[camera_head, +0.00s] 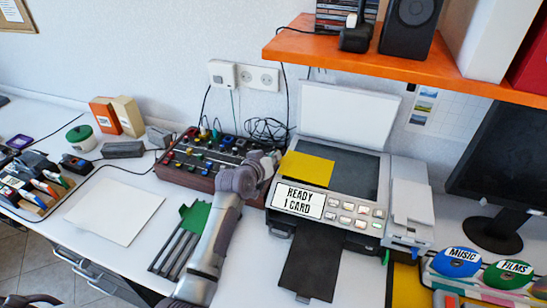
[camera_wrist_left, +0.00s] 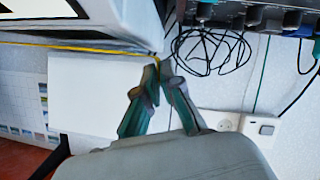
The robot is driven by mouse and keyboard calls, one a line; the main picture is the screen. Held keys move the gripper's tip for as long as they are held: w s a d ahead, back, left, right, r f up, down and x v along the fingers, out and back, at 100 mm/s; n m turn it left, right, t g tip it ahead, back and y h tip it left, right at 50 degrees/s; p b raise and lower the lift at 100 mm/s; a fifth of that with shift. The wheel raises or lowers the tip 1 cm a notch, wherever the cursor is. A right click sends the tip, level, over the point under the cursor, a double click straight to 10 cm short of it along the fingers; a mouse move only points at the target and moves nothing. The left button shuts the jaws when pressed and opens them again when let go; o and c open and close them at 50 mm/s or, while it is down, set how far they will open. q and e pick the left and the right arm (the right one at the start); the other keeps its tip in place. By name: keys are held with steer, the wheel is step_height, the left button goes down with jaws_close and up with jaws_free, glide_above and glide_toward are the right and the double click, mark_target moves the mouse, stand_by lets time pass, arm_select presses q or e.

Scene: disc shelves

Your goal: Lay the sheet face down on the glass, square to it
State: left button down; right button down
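A yellow sheet (camera_head: 309,168) is over the left part of the dark scanner glass (camera_head: 355,172) in the head view, slightly turned against it. The white lid (camera_head: 346,115) stands open behind. In the left wrist view the sheet (camera_wrist_left: 70,46) shows edge-on as a thin yellow line ending at my fingertips. My left gripper (camera_head: 272,163) is at the sheet's left edge; in the left wrist view its fingertips (camera_wrist_left: 158,64) come together on that edge. Whether the sheet touches the glass I cannot tell. My right gripper is not in view.
The front panel (camera_head: 297,201) reads "READY 1 CARD". A slider box (camera_head: 190,165) with cables stands close left of the scanner. A white sheet (camera_head: 115,209) lies on the desk further left. An orange shelf (camera_head: 400,68) overhangs the back right; a monitor (camera_head: 505,160) stands right.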

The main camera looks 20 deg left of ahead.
arm_select(q)
steer(key=shift+f, duration=0.2)
steer(key=c, duration=1.2)
jaws_free()
steer(key=shift+c, duration=0.2)
steer(key=shift+s, duration=0.1)
